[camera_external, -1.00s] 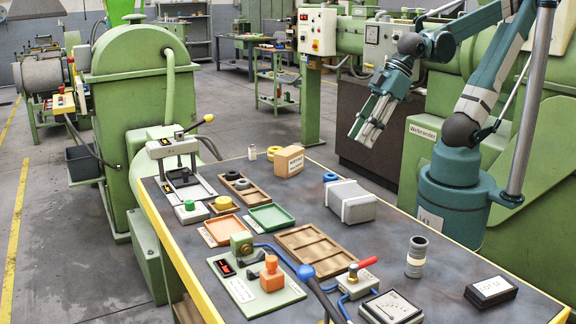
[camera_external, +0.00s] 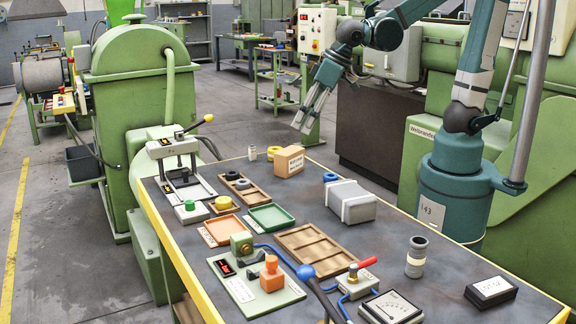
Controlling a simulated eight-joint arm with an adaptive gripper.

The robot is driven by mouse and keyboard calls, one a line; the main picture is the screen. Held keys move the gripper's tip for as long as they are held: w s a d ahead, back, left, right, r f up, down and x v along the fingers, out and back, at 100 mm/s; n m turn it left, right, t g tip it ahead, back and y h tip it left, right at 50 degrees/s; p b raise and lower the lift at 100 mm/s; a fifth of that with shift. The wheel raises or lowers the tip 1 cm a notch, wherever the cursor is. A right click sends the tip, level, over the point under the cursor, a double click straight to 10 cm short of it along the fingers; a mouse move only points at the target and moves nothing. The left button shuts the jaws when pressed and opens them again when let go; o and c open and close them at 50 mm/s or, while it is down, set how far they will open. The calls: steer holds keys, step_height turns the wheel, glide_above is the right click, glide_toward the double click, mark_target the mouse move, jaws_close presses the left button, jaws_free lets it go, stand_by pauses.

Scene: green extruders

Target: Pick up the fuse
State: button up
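No thing is plainly marked as the fuse. A grey cylinder with a pale band (camera_external: 416,257) stands upright on the right part of the table, and a small pale cylinder (camera_external: 252,153) stands at the far edge; I cannot tell which, if either, is the fuse. My gripper (camera_external: 304,126) hangs in the air beyond the far edge of the table, pointing down and left. Its two fingers look apart, with nothing between them. It is well clear of both cylinders.
A cardboard box (camera_external: 289,161), a grey-white block (camera_external: 350,201) and a brown compartment tray (camera_external: 312,250) are on the table (camera_external: 455,285). A lever press (camera_external: 178,165) stands at the left. A black labelled box (camera_external: 491,292) lies front right. Blue cables cross the front.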

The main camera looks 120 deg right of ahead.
steer(key=w+d+f+m+g+h+p, duration=0.1)
steer(key=w+d+f+m+p, duration=0.15)
steer(key=d, duration=0.45)
steer(key=w+d+f+m+g+p, duration=0.1)
steer(key=w+d+m, duration=0.15)
steer(key=d, duration=0.55)
steer(key=m+g+p, duration=0.3)
steer(key=m+p, duration=0.1)
steer(key=m, duration=0.1)
glide_toward(252, 147)
step_height(252, 147, down, 3)
steer(key=shift+s+d+h, duration=0.1)
steer(key=shift+d+h, duration=0.2)
steer(key=shift+b+x, duration=0.35)
steer(key=shift+x, duration=0.9)
steer(key=shift+b+x, duration=0.45)
steer(key=shift+x, duration=2.15)
